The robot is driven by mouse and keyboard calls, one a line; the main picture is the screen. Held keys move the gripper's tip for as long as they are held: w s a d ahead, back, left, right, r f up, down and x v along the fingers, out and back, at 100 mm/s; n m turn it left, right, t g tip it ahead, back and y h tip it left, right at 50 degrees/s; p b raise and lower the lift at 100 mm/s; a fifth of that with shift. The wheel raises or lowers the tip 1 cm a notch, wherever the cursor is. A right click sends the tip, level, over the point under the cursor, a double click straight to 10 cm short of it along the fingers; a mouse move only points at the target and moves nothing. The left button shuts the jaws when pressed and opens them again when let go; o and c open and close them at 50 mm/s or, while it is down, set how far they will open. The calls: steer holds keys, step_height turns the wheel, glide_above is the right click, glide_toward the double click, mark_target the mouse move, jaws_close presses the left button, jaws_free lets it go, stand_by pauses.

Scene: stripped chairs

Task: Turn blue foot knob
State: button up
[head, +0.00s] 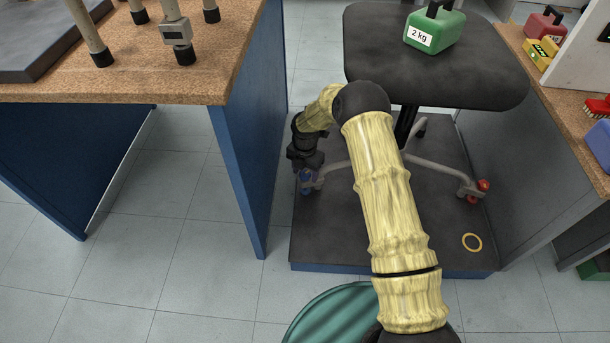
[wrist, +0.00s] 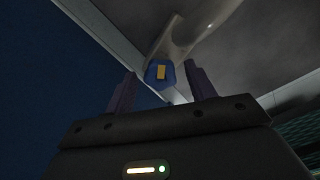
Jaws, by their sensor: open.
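The blue foot knob (wrist: 154,74) carries a yellow mark and sits at the end of a pale metal chair leg (wrist: 186,30) in the wrist view. My gripper (wrist: 159,76) is open, with one dark purple finger on each side of the knob's lower part. I cannot tell whether either finger touches it; a gap shows on both sides. In the head view my gripper (head: 306,178) points down at the left leg end of the chair (head: 440,60), and it largely hides the knob there.
A red foot knob (head: 483,185) is on the right leg. A blue bench panel (head: 250,140) stands close left of my gripper. A green 2 kg weight (head: 434,30) sits on the seat.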

steer(key=shift+f, duration=0.1)
steer(key=shift+w, duration=0.1)
steer(key=c, duration=0.9)
steer(key=shift+a, duration=0.15)
steer(key=shift+c, duration=0.4)
steer(key=shift+p, duration=0.45)
